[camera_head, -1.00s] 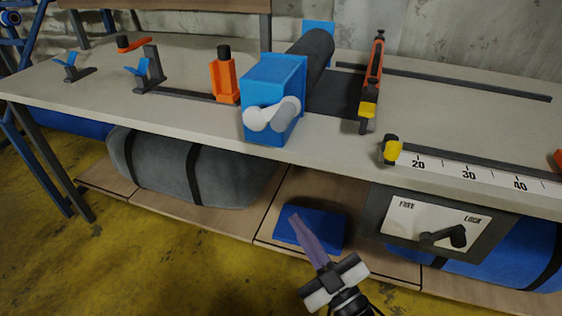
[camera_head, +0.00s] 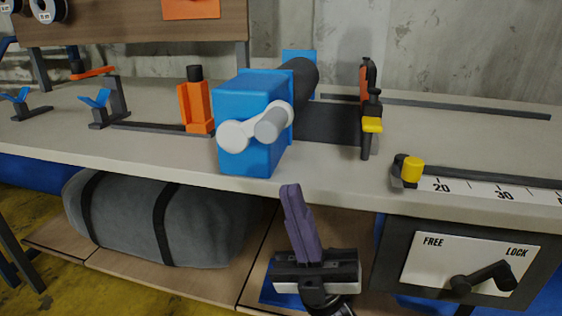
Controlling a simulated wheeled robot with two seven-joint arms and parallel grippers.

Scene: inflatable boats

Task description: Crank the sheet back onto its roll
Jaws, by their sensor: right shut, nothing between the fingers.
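A blue box (camera_head: 243,122) stands at the bench's front edge, with a light grey crank (camera_head: 237,134) and a round grip (camera_head: 271,124) on its front face. A dark roll (camera_head: 301,77) runs back from the box. A dark sheet (camera_head: 328,123) lies flat on the bench to the right of the roll, reaching an upright orange and black tool with a yellow part (camera_head: 372,125). My right gripper (camera_head: 291,192) is shut and empty, its purple fingers pointing up just below the bench edge, right of and below the crank, apart from it. My left gripper is not in view.
A panel marked FREE and LOCK (camera_head: 432,262) has a black lever turned toward LOCK. A ruler strip (camera_head: 500,190) with a yellow knob (camera_head: 413,169) lies at right. An orange stand (camera_head: 196,103) is left of the box. A grey bundle (camera_head: 205,219) lies below.

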